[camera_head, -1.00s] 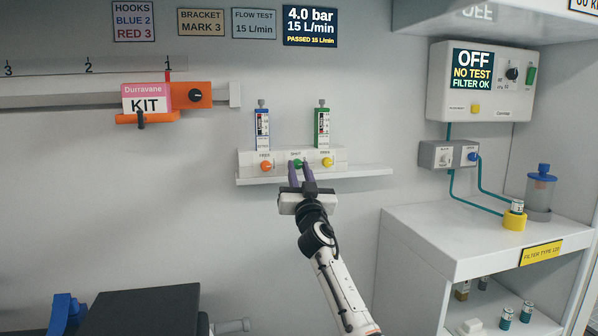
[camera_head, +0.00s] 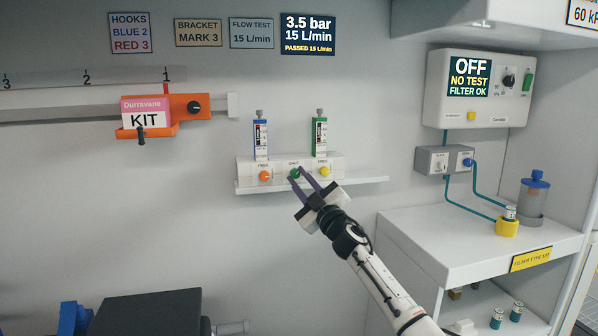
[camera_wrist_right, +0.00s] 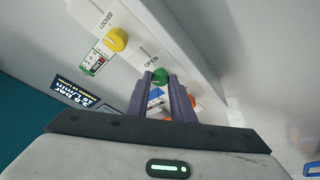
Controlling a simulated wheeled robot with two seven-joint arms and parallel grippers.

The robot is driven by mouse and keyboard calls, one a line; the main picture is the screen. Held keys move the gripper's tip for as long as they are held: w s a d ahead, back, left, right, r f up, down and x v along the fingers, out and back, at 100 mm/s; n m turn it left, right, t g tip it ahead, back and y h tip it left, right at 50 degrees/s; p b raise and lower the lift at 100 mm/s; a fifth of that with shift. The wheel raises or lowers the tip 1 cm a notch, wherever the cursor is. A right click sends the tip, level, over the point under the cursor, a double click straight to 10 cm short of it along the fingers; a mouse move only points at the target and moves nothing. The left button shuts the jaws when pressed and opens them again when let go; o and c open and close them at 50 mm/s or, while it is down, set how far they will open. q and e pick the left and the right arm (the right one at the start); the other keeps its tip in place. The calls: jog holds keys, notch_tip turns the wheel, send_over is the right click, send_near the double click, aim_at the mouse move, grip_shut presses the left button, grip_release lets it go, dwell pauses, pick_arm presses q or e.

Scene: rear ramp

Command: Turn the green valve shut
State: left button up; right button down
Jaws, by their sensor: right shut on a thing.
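The green valve (camera_head: 295,174) is a small round knob in the middle of a white wall panel (camera_head: 243,173). It also shows in the right wrist view (camera_wrist_right: 160,76). My right gripper (camera_head: 299,173) has its purple fingers shut on the knob, one on each side. Its fingertips also show in the right wrist view (camera_wrist_right: 161,79). There, "OPEN" is printed near the green knob and "LOCKED" near the yellow knob (camera_wrist_right: 116,39). In the head view, the small print above the green knob seems to read "SHUT". My left gripper is not in view.
An orange knob (camera_head: 264,176) and the yellow knob flank the valve closely. A blue gauge (camera_head: 261,139) and a green gauge (camera_head: 319,134) stand above. A display (camera_head: 308,35) reads 3.5 bar, 15 L/min. A white shelf unit (camera_head: 470,235) stands right.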

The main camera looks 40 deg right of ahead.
jog(key=shift+d+r+n+p, duration=0.1)
jog(key=shift+r+n+p, duration=0.15)
jog(key=shift+n+p, duration=0.35)
jog(key=n+y+p, duration=0.1)
jog(key=n, duration=0.1)
jog(key=shift+n+y+p, duration=0.3)
jog(key=shift+p, duration=0.05)
jog(key=n+g+p, duration=0.1)
jog(key=n+p, duration=0.1)
jog(key=shift+s+d+r+n+y, duration=0.1)
jog(key=shift+n+y, duration=0.2)
jog(key=shift+y, duration=0.1)
jog(key=shift+n+g+y+p, duration=0.3)
jog(key=shift+n+y+p, duration=0.1)
jog(key=shift+n+p, duration=0.6)
pick_arm(q)
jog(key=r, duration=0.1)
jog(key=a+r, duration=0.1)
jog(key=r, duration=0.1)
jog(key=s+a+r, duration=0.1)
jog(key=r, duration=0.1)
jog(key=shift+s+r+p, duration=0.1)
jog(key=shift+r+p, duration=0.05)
jog(key=shift+p, duration=0.2)
pick_arm(e)
jog(key=shift+n, duration=0.3)
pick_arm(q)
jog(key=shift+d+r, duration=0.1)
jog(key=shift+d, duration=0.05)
